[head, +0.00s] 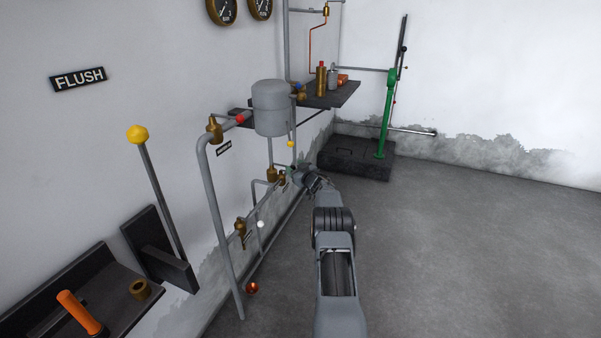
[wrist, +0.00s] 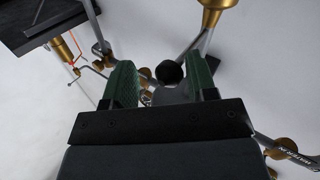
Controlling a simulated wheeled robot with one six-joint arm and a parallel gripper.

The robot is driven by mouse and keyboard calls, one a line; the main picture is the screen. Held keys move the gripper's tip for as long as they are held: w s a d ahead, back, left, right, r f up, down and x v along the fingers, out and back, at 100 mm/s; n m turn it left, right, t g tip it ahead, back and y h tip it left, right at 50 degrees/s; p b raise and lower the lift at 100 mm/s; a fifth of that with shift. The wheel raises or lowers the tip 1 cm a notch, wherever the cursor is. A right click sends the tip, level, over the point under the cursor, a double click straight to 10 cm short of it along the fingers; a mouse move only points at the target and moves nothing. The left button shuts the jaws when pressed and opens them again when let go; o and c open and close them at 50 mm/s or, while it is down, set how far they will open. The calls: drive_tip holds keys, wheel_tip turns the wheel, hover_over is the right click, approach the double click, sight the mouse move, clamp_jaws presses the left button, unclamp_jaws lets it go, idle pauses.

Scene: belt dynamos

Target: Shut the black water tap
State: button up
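In the wrist view a round black knob (wrist: 170,72), which looks like the black water tap's handle end, shows in the gap between my two green finger pads. My gripper (wrist: 162,82) is open, with clear space on the left side of the knob and a smaller space on the right. I cannot tell whether the knob is at fingertip depth or beyond. In the head view my gripper (head: 293,172) is at the pipes below the grey tank (head: 271,108). The black knob is not discernible there, and my wrist covers part of that area.
Nearby are a yellow knob (head: 290,144), a white knob (head: 260,223), a red knob (head: 239,118) and a bent grey pipe (head: 212,200). A dark shelf (head: 330,95) with brass fittings and a green-posted stand (head: 386,115) are behind. The floor to the right is clear.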

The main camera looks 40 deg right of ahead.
drive_tip(key=s+p, duration=0.2)
drive_tip(key=s, duration=1.1)
drive_tip(key=shift+s+a, duration=0.25)
drive_tip(key=shift+s, duration=0.1)
drive_tip(key=s+d+f+m+g+h, duration=0.35)
drive_tip(key=s+f+g, duration=0.2)
drive_tip(key=f, duration=0.25)
drive_tip(key=s+a+r+g+y+p, duration=0.1)
drive_tip(key=s+a+r+g+p, duration=0.2)
drive_tip(key=s+a+r+p, duration=0.4)
drive_tip(key=s+a+r+n+g+y+p, duration=0.1)
drive_tip(key=s+a+r+p, duration=0.6)
drive_tip(key=a+r, duration=1.2)
drive_tip(key=s+a+r+n+g+y+p, duration=0.1)
drive_tip(key=s+a+r+g+p, duration=0.4)
drive_tip(key=a+r, duration=0.8)
drive_tip(key=s+a+y+p, duration=0.1)
drive_tip(key=s+a+p, duration=0.1)
drive_tip(key=s+a, duration=0.1)
drive_tip(key=shift+s+p, duration=0.3)
drive_tip(key=shift+s, duration=0.45)
